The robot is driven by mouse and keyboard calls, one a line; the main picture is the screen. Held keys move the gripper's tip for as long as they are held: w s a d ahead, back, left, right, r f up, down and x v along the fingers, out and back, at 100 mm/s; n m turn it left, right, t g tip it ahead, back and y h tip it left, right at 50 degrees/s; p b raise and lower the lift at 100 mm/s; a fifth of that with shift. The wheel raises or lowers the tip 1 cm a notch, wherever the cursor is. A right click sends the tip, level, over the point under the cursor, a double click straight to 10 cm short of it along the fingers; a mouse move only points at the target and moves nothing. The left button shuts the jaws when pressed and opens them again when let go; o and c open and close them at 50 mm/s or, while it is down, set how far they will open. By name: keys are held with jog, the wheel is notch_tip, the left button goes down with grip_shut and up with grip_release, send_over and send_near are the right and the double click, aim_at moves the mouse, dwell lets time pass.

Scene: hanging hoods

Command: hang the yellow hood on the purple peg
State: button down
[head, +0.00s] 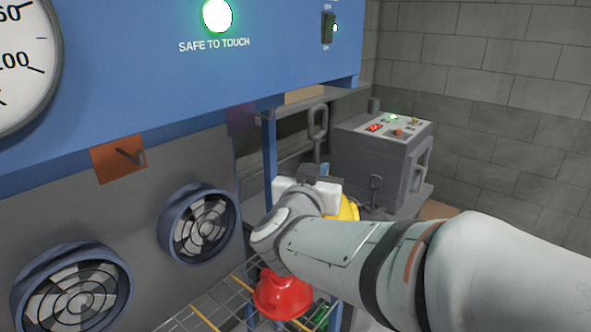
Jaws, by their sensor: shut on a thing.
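The yellow hood (348,208) is partly hidden behind my gripper (322,186) and wrist. My gripper is shut on the yellow hood, though its fingertips are mostly hidden. A purple plate (240,120) is on the grey panel under the blue housing, left of and above my gripper. The purple peg itself cannot be made out clearly there. The yellow hood is apart from the purple plate, to its right and lower in the picture.
An orange plate with a dark peg (132,156) is further left. A red hood (282,295) lies on a wire rack (205,315) below my wrist, with a green thing (320,316) beside it. Two round fans (200,226) face out. A grey control box (380,155) stands behind.

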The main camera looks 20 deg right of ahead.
jog(key=shift+w+a+f+b, duration=0.1)
jog(key=shift+w+a, duration=0.5)
jog(key=shift+w, duration=0.25)
jog(key=shift+w+a+r+b, duration=0.1)
jog(key=shift+w+a, duration=0.55)
jog(key=shift+w, duration=0.15)
jog(key=shift+w+a+f+b, duration=0.1)
jog(key=shift+w+a, duration=0.5)
jog(key=shift+w, duration=0.25)
jog(key=shift+w+a, duration=0.1)
jog(key=shift+w+a+f, duration=0.2)
jog(key=shift+w+a, duration=0.25)
jog(key=shift+w, duration=0.1)
jog(key=shift+w+a, duration=0.1)
jog(key=shift+w+a+p, duration=0.3)
jog(key=shift+w+a, duration=0.3)
jog(key=shift+w, duration=0.25)
jog(key=shift+w+a+p, duration=0.3)
jog(key=shift+w+a, duration=0.3)
jog(key=shift+w, duration=0.2)
jog(key=shift+f+b, duration=0.85)
jog(key=shift+f, duration=0.25)
jog(key=c, duration=1.5)
grip_release()
jog(key=shift+o, duration=0.2)
